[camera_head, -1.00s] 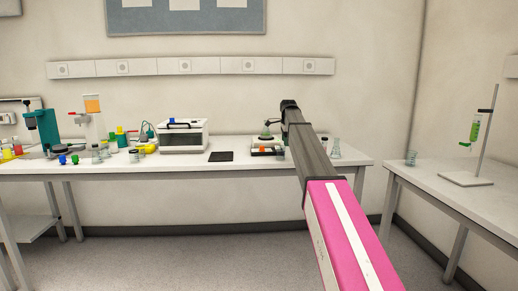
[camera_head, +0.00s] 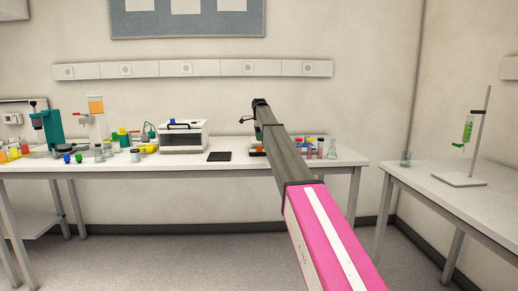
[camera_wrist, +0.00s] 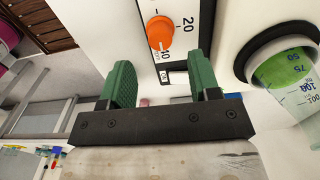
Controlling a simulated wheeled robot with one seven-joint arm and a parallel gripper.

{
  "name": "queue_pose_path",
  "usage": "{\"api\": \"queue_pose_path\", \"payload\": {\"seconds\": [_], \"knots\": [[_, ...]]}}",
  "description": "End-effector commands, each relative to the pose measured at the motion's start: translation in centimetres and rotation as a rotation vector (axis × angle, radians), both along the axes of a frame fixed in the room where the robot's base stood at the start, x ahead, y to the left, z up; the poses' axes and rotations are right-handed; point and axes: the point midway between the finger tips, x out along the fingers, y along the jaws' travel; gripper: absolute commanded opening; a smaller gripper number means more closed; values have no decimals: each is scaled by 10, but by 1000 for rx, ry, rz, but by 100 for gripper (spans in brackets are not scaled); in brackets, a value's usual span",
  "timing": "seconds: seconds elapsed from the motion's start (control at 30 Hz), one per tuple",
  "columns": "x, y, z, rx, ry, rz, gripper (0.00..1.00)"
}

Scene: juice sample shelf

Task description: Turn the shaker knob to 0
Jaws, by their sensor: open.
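The shaker knob (camera_wrist: 160,32) is orange and sits on a white-and-black panel at the upper middle of the wrist view, beside the printed numbers 20 and 10. Its mark seems to face the 10. My gripper (camera_wrist: 163,75) is open, with its two green fingers apart and nothing between them. The knob lies beyond the fingertips, roughly in line with the gap, and appears untouched. A flask with green liquid (camera_wrist: 285,72) is right of the panel. In the head view my arm hides most of the shaker.
The white bench (camera_head: 190,170) carries a white box-shaped device (camera_head: 182,137) and a black pad (camera_head: 220,156) left of my arm. Several small bottles and a clear flask (camera_head: 332,149) stand right of it. A side table (camera_head: 440,187) holds a stand and a beaker (camera_head: 405,159).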

Motion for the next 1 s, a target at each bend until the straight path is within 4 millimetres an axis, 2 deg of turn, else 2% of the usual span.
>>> {"api": "queue_pose_path", "payload": {"seconds": [0.2, 0.3, 0.43, 0.67, 0.7, 0.83, 0.87, 1.0], "knots": [[-1, 0, -41, 0, 1, 0, 57], [-1, 0, -53, 0, 0, 0, 57], [0, 0, -62, 0, -1, 0, 57], [0, 0, -64, 0, -1, 0, 57], [0, 0, -63, 0, -1, 0, 53], [0, 0, -63, 0, -1, 0, 11], [0, 0, -63, 0, -1, 0, 7], [0, 0, -63, 0, -1, 1, 7]]}}
